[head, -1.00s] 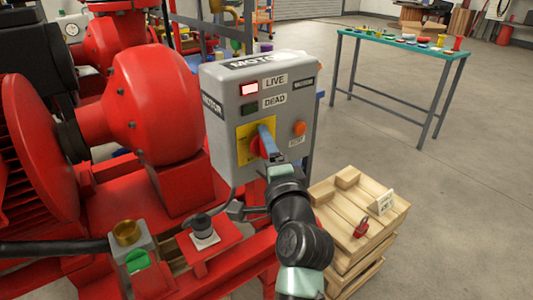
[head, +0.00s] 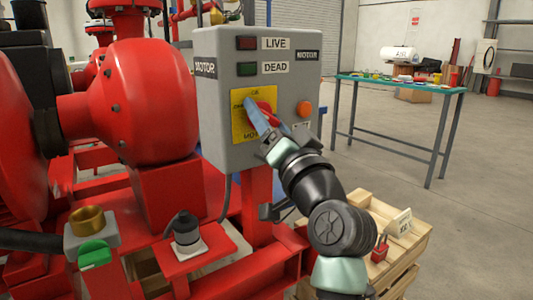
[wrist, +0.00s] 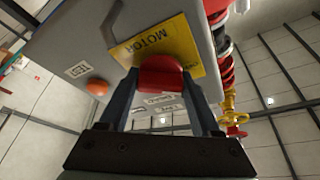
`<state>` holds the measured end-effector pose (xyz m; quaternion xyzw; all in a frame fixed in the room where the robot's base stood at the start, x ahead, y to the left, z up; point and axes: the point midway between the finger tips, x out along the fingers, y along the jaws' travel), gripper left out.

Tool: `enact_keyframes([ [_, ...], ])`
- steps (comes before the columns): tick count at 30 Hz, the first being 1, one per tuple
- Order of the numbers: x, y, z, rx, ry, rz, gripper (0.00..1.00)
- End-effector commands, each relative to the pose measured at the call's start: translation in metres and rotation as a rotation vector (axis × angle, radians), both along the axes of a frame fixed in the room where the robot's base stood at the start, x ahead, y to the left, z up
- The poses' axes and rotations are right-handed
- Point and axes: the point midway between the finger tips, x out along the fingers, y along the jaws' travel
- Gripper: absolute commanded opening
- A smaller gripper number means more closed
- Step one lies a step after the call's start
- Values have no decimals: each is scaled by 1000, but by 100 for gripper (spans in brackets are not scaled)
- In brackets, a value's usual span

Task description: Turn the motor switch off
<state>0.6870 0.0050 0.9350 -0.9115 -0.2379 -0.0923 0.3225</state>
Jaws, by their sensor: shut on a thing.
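The grey motor switch box (head: 215,125) stands in the middle of the head view, with a yellow plate (head: 240,126) on its front. A red switch handle (head: 267,107) sits on this plate. My gripper (head: 262,119) is on the handle, its blue fingers slanting across the plate and hiding part of it. In the wrist view the red handle (wrist: 160,72) sits between the two fingers, which are shut on it. The red lamp (head: 247,43) beside LIVE looks dull. The green lamp (head: 247,69) beside DEAD shows green.
An orange button (head: 304,108) is on the box, right of the switch. Red pump housing (head: 150,100) stands close on the left. A wooden pallet stack (head: 410,245) with a red padlock (head: 380,248) and tag is at lower right. A table (head: 385,84) stands behind; floor between is clear.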

Motion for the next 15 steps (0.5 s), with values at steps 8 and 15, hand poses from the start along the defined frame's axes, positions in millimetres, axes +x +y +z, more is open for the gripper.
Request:
enact_keyframes([
  [8,0,-1,-9,-207,-150,0,9],
  [15,0,-1,-5,-350,-252,1,9],
])
